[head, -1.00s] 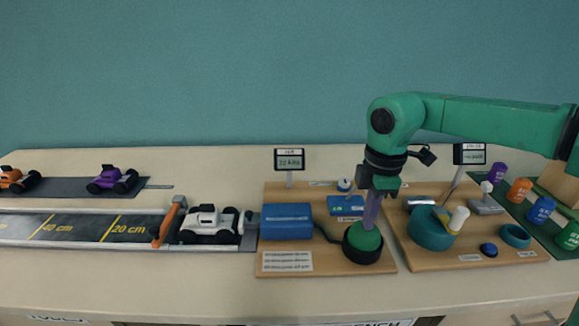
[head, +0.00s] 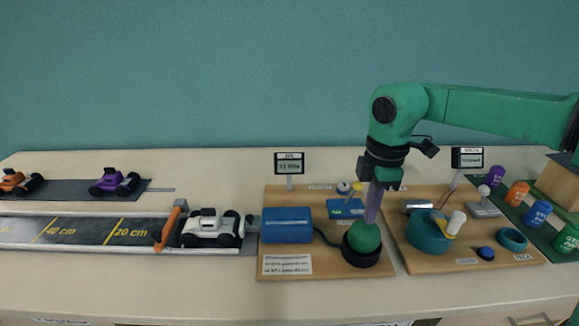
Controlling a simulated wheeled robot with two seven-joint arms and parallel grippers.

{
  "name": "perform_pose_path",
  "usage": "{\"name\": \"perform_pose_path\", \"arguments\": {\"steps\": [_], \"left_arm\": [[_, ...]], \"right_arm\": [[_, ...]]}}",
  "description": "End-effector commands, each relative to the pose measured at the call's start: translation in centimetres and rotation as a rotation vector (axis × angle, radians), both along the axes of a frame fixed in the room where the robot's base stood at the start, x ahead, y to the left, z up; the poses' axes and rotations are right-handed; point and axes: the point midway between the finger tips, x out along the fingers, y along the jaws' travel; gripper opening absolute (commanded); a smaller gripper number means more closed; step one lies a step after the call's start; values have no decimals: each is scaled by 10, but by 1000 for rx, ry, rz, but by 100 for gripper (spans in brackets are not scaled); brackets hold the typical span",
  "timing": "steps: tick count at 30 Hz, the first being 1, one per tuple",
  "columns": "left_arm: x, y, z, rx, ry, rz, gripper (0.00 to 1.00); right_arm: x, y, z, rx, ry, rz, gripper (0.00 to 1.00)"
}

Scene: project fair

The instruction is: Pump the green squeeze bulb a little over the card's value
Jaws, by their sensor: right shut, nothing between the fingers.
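The green squeeze bulb (head: 364,237) sits in a black ring on the left wooden board. My right gripper (head: 371,218) is shut and empty, pointing down, with its fingertips at the top of the bulb. I cannot tell whether they press on it. A small display (head: 289,164) stands behind the blue box (head: 287,224); its digits are too small to read surely. A white card (head: 287,265) with small print lies at the board's front left; I cannot read it. My left gripper is out of view.
A white car (head: 212,229) stands on the track (head: 85,231) behind an orange gate arm (head: 171,224). A second board at right holds a teal bowl (head: 428,233) and a second display (head: 467,158). Colored cups (head: 538,213) stand at far right.

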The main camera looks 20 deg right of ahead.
Motion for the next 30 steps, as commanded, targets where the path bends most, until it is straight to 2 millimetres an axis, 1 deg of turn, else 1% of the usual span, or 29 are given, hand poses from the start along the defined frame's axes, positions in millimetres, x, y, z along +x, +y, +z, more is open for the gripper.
{"name": "perform_pose_path", "arguments": {"steps": [13,30], "left_arm": [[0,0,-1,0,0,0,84],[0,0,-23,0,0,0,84]], "right_arm": [[0,0,-1,0,0,0,0],[0,0,-25,0,1,0,0]]}}
